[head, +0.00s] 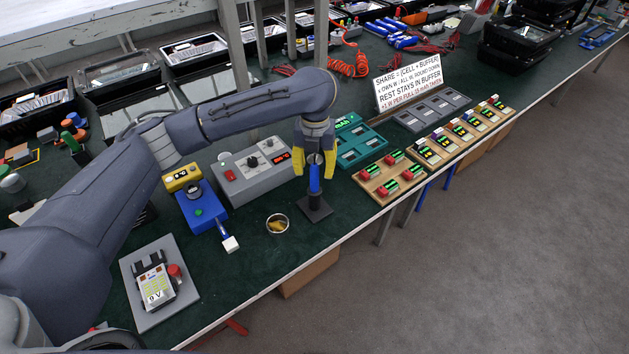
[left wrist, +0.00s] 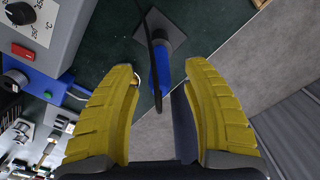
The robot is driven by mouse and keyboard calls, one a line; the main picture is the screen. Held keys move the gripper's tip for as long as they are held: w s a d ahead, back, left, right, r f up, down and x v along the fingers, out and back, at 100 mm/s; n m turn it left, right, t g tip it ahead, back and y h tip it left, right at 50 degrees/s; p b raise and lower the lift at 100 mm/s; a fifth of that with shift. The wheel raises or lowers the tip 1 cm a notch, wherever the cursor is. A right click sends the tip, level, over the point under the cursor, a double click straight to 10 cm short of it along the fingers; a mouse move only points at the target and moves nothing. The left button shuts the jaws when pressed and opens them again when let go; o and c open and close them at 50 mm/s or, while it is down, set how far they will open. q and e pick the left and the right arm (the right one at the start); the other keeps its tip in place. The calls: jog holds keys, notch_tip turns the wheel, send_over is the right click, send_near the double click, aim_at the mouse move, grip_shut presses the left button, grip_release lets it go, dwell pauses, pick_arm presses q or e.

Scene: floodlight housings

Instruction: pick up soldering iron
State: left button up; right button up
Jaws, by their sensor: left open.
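The soldering iron (head: 315,180) has a blue handle and stands upright in a dark square-based stand (head: 314,208) near the table's front edge. It also shows in the left wrist view (left wrist: 162,68), between and beyond the fingertips, with a dark cord running along it. My left gripper (head: 315,162) has yellow fingers and is open, above and around the top of the iron. In the left wrist view my left gripper (left wrist: 163,75) shows a gap on both sides of the blue handle. My right gripper is not in view.
A grey control box (head: 256,172) and a blue unit (head: 203,207) stand left of the iron. A small round tin (head: 278,223) sits front left. A tan board with red and green parts (head: 390,178) lies to the right. The table's front edge is close.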

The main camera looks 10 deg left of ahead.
aim_at(314, 176)
pick_arm(q)
jog(key=shift+f, duration=1.85)
grip_shut()
